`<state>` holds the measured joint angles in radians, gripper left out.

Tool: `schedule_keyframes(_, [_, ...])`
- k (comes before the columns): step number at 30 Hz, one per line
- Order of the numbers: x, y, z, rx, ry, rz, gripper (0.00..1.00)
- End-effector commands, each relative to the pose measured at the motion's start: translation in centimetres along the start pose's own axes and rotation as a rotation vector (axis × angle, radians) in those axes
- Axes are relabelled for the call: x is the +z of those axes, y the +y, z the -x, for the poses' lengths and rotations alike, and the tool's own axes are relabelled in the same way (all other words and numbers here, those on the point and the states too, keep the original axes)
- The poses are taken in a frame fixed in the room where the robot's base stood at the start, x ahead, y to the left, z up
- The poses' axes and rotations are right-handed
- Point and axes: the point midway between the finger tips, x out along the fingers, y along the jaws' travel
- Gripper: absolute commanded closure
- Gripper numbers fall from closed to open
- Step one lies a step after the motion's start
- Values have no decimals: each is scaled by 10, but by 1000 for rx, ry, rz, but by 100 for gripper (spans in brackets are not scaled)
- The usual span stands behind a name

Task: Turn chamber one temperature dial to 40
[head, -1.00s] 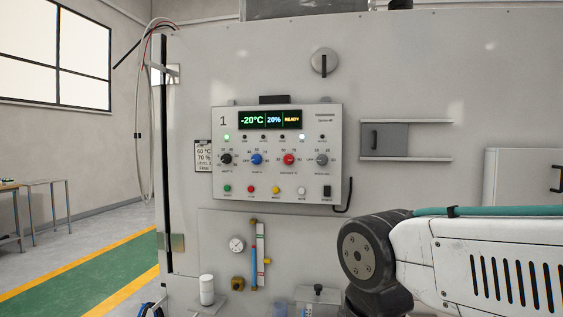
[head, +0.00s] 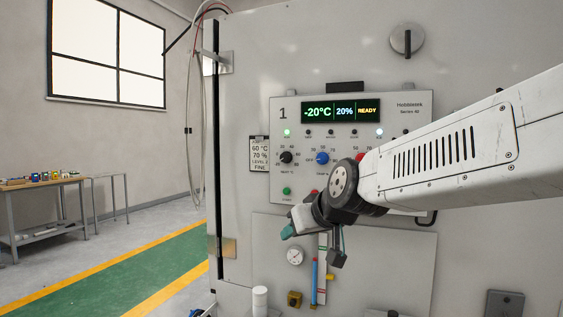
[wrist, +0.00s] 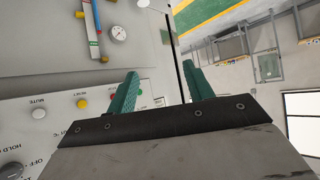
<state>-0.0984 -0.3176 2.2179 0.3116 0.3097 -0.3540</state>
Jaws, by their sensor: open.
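The chamber one control panel (head: 353,103) carries a big "1" and a display (head: 340,111) reading -20°C, 20% and READY. The leftmost dial, black (head: 286,157), has a numbered scale with a 40 on it; its pointer is too small to read. A blue dial (head: 322,158) sits to its right, and a red dial (head: 360,157) is partly behind my arm. My gripper (head: 290,232) is open and empty, below the panel's lower left and apart from the dials. In the wrist view its teal fingers (wrist: 163,88) stand apart with nothing between them.
A gauge (head: 295,256) and a tube are on the lower plate below my gripper. A small sign (head: 259,154) hangs left of the panel. My arm covers the panel's lower right. The floor left of the chamber is clear up to a table (head: 40,184).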

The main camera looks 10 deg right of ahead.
Motion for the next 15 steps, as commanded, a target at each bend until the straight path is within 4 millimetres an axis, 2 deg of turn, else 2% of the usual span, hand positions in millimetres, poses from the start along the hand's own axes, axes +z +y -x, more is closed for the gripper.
schedule_keyframes(1, [-38, 2, -27, 23, 107, 14, 48])
schedule_keyframes(3, [-89, 8, -55, 83, 269, 28, 48])
schedule_keyframes(6, [-150, 18, -89, 201, 481, 43, 48])
schedule_keyframes(9, [-191, 30, -116, 359, 650, 50, 48])
schedule_keyframes(10, [-199, 34, -122, 409, 692, 51, 48])
schedule_keyframes(12, [-212, 41, -133, 523, 771, 52, 48])
schedule_keyframes(15, [-220, 48, -144, 664, 844, 54, 48])
